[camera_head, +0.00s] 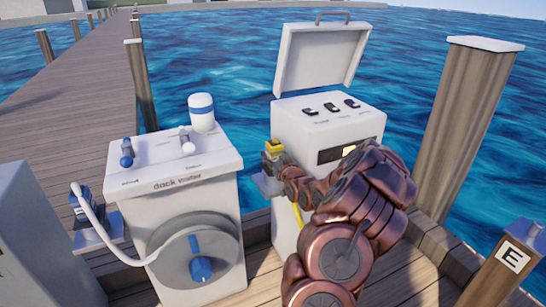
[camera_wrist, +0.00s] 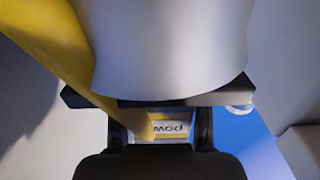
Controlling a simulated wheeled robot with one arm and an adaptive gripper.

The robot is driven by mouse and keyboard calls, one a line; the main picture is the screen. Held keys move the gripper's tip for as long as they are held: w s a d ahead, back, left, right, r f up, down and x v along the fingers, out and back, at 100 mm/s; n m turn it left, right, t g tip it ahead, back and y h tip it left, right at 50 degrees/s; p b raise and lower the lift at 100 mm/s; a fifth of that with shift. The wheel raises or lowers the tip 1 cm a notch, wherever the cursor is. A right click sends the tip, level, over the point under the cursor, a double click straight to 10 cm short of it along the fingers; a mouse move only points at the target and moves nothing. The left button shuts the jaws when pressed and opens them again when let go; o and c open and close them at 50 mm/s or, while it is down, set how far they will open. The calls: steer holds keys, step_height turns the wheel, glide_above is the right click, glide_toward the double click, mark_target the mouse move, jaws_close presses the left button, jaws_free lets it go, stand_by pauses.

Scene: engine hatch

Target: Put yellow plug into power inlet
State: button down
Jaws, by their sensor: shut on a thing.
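The yellow plug (camera_head: 274,148) is at the left side of the white power box (camera_head: 290,190), above a small grey side bracket (camera_head: 268,184). My gripper (camera_head: 273,160) is shut on it. In the wrist view, a yellow labelled part of the plug (camera_wrist: 172,129) shows between the two dark fingers (camera_wrist: 161,130). A yellow cable (camera_head: 299,214) hangs down along the box and crosses the upper left of the wrist view (camera_wrist: 55,45). I cannot tell whether the plug touches the bracket. I cannot make out a power inlet in either view.
The box's lid (camera_head: 322,55) stands open above several dark switches (camera_head: 332,107). My arm hides its right front. A white dock water stand (camera_head: 180,185) with a hose reel (camera_head: 195,260) is on the left.

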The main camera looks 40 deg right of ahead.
steer(key=shift+f, duration=0.1)
steer(key=c, duration=1)
jaws_free()
steer(key=o, duration=0.5)
steer(key=shift+s, duration=0.35)
steer(key=shift+a+p+v, duration=0.1)
steer(key=shift+p+v, duration=0.15)
steer(key=shift+v, duration=1.55)
steer(key=shift+a+p+v, duration=0.15)
steer(key=shift+p+v, duration=0.05)
steer(key=shift+v, duration=1.55)
steer(key=shift+f, duration=0.1)
